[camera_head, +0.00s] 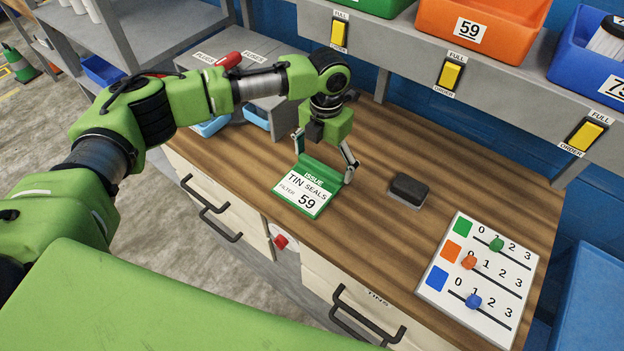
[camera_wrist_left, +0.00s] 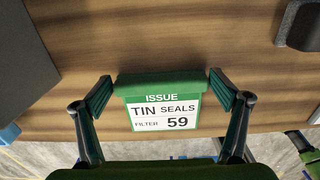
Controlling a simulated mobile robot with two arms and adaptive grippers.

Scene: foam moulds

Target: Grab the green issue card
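The green issue card (camera_head: 303,198) has a white label reading "TIN SEALS, FILTER 59" and stands in a green holder near the front edge of the wooden bench. It also shows in the left wrist view (camera_wrist_left: 164,117), centred between my fingers. My left gripper (camera_head: 324,160) is open over it, with one finger at each end of the green top part (camera_wrist_left: 160,82). A small gap shows at the left finger; the right finger is very close, and I cannot tell if it touches. My right gripper is not in view.
A dark block (camera_head: 409,189) on a grey pad lies right of the card. A white counter board (camera_head: 478,280) with coloured sliders is further right. Orange (camera_head: 482,32) and blue (camera_head: 590,65) bins sit on the shelf above. Drawers with dark handles (camera_head: 211,195) are below the bench.

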